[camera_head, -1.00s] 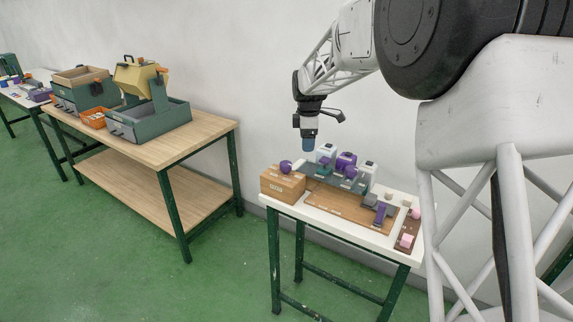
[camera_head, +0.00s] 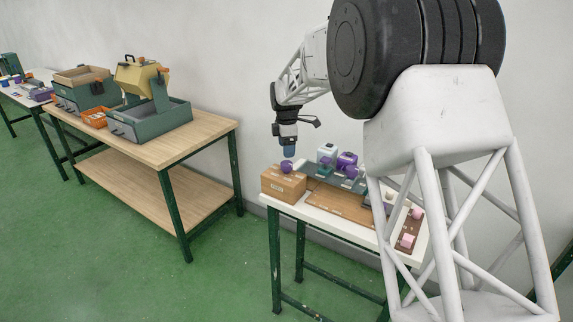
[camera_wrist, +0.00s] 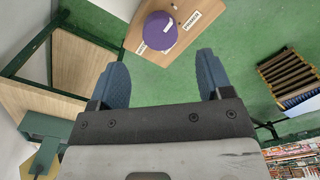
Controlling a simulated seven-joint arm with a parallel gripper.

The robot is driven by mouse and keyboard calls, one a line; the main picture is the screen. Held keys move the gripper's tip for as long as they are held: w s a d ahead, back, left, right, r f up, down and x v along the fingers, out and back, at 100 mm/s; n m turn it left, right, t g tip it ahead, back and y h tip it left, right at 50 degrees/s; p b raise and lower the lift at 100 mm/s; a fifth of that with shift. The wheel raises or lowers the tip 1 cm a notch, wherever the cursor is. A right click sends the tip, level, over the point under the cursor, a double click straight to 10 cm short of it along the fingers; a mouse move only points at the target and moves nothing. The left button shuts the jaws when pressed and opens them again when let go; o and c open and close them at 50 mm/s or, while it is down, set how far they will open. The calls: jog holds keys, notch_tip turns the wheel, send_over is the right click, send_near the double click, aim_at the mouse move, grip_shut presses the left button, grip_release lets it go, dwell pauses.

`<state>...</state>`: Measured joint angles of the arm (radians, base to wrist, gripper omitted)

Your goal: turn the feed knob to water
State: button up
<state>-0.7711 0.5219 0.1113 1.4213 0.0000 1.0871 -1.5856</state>
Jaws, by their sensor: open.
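The feed knob (camera_head: 286,166) is a round purple knob on top of a wooden box (camera_head: 283,187) at the left end of the white table. In the wrist view the knob (camera_wrist: 158,31) lies beyond the fingertips, near the top of the picture. White labels (camera_wrist: 192,20) sit around it on the box top; I cannot read them surely. My gripper (camera_head: 289,153) points down just above the knob in the head view. In the wrist view my gripper (camera_wrist: 161,62) has its two blue fingers wide apart, with nothing between them.
Behind the box stand a white-topped container (camera_head: 327,151) and a purple one (camera_head: 347,162). A brown board (camera_head: 335,204) covers the table's middle. My white column hides part of the table's right side. A wooden bench (camera_head: 180,145) with green machines stands left, across a floor gap.

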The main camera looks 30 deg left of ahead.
aim_at(286, 163)
jog(key=shift+f, duration=3.6)
jog(key=shift+c, duration=0.4)
jog(key=c, duration=0.8)
jog(key=shift+c, duration=0.2)
